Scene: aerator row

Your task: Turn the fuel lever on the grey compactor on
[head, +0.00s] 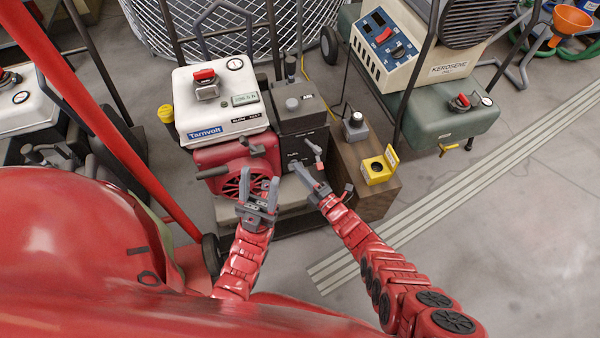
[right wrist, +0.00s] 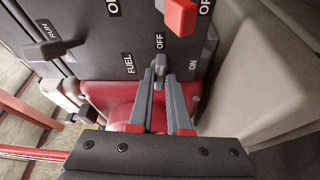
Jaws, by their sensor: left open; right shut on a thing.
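A dark grey control panel (right wrist: 110,45) fills the top of the right wrist view, with a FUEL label and OFF and ON marks. The grey fuel lever (right wrist: 160,66) points toward OFF. My right gripper (right wrist: 163,90) is shut on this lever, with its fingers on either side hiding part of it. In the head view, my right gripper (head: 309,178) is at the lower front of the dark grey panel (head: 304,148); the lever is hardly visible there. My left gripper (head: 259,188) is open and empty in front of the red engine (head: 222,160).
A red-tipped lever (right wrist: 180,14) is just above the fuel lever, and a grey RUN lever (right wrist: 52,50) is to the left. A yellow box (head: 377,170) sits on a brown block right of the panel. A green-tanked kerosene heater (head: 440,110) stands further right. Floor lies clear at lower right.

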